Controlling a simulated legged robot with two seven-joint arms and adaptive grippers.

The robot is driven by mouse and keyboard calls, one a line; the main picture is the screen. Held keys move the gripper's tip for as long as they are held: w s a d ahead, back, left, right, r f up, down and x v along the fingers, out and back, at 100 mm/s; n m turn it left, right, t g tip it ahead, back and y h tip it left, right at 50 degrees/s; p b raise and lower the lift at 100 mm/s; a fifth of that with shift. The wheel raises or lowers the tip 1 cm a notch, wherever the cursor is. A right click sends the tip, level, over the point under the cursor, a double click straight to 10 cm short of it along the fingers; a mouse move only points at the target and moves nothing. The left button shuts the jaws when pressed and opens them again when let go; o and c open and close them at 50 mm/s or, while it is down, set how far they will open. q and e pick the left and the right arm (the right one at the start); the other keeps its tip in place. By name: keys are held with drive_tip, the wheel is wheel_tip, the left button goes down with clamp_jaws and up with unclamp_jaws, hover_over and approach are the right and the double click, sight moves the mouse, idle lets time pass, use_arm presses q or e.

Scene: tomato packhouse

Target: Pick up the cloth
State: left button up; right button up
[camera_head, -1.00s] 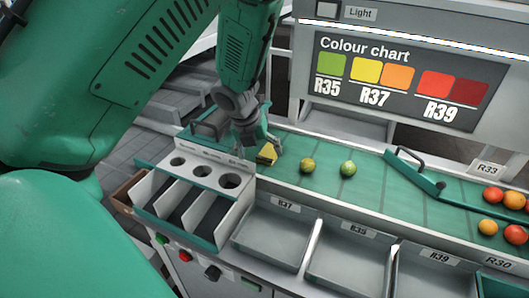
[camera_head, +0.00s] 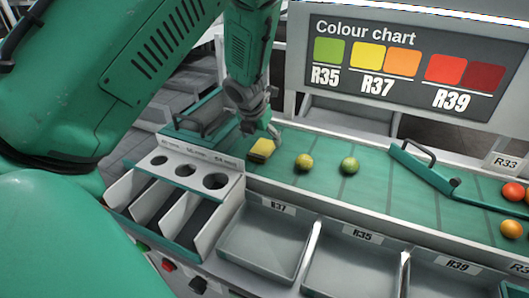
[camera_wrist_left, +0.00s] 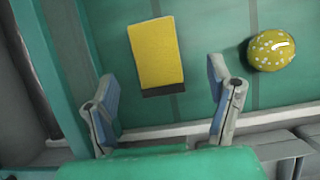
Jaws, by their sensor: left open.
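The cloth, a small yellow folded block with a dark edge, lies on the green belt (camera_head: 325,183) at its left end, in the head view (camera_head: 262,149). In the left wrist view the cloth (camera_wrist_left: 156,50) is a yellow rectangle, ahead of and between the two fingers. My left gripper (camera_head: 261,134) is open just above and beside the cloth. In the left wrist view the gripper's fingers (camera_wrist_left: 160,88) stand wide apart, with a gap on both sides of the cloth. My right gripper is not in view.
A green tomato (camera_head: 350,165) and a yellow-green tomato (camera_head: 304,161) sit right of the cloth; the wrist view shows one speckled yellow tomato (camera_wrist_left: 271,50). A holed sizing box (camera_head: 184,170) stands in front left. A green diverter (camera_head: 420,170) crosses the belt at right.

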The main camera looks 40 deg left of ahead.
sight(261, 148)
use_arm(q)
drive_tip(key=shift+f, duration=0.3)
drive_tip(key=x, duration=0.2)
drive_tip(key=a+x, duration=0.1)
drive_tip(key=x, duration=0.2)
drive_tip(key=shift+s+b, duration=0.1)
drive_tip(key=shift+b, duration=0.25)
drive_tip(key=shift+d+r, duration=0.1)
drive_tip(key=shift+d, duration=0.5)
drive_tip(key=shift+a, duration=0.35)
drive_tip(key=c, duration=0.5)
drive_tip(key=shift+s+a, duration=0.1)
drive_tip(key=shift+s, duration=0.1)
drive_tip(key=c, duration=0.7)
drive_tip(key=shift+o, duration=0.2)
drive_tip(key=shift+f, duration=0.25)
